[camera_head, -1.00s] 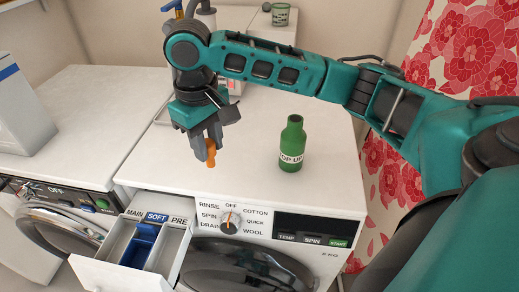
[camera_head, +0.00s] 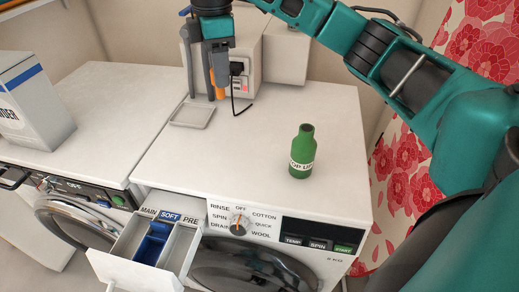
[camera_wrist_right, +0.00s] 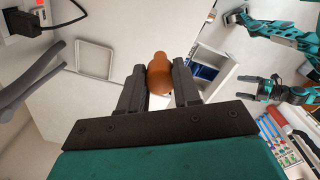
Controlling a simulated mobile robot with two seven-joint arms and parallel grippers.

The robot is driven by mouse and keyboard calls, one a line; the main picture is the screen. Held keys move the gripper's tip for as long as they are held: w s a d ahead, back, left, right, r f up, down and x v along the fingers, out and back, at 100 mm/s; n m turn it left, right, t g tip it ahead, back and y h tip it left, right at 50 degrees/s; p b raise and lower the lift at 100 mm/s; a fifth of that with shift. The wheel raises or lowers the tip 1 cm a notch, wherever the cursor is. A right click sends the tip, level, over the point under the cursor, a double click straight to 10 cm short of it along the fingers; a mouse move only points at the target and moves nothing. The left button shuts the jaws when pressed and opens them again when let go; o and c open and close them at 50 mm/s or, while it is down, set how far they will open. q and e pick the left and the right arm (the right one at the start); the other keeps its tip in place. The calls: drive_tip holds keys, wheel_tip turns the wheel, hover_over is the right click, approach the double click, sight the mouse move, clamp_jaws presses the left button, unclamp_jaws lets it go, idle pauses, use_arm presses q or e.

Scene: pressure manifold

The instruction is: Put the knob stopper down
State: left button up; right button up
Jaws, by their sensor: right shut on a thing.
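My right gripper (camera_head: 214,88) is shut on the orange knob stopper (camera_head: 219,92) and holds it above the back of the white washing machine top, close to a small shallow tray (camera_head: 192,116). In the right wrist view the stopper (camera_wrist_right: 159,75) sits between the two dark fingertips, and the tray (camera_wrist_right: 95,60) lies to the left of it. The green bottle (camera_head: 302,152) stands upright on the machine top, well in front and to the right of the gripper. My left gripper (camera_wrist_right: 265,88) shows small in the right wrist view, its fingers apart.
A white box with a plug and black cord (camera_head: 238,70) stands behind the gripper. The detergent drawer (camera_head: 155,240) is pulled out at the front. A powder carton (camera_head: 35,105) stands at the left. The machine top between tray and bottle is clear.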

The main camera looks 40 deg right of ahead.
sight(223, 97)
wheel_tip(223, 97, down, 20)
drive_tip(key=shift+r+b, duration=0.2)
drive_tip(key=shift+b, duration=0.65)
drive_tip(key=o, duration=1)
drive_tip(key=shift+f, duration=0.1)
drive_tip(key=shift+r, duration=0.2)
wheel_tip(223, 97, up, 12)
drive_tip(key=shift+f+p, duration=0.1)
drive_tip(key=shift+p, duration=0.4)
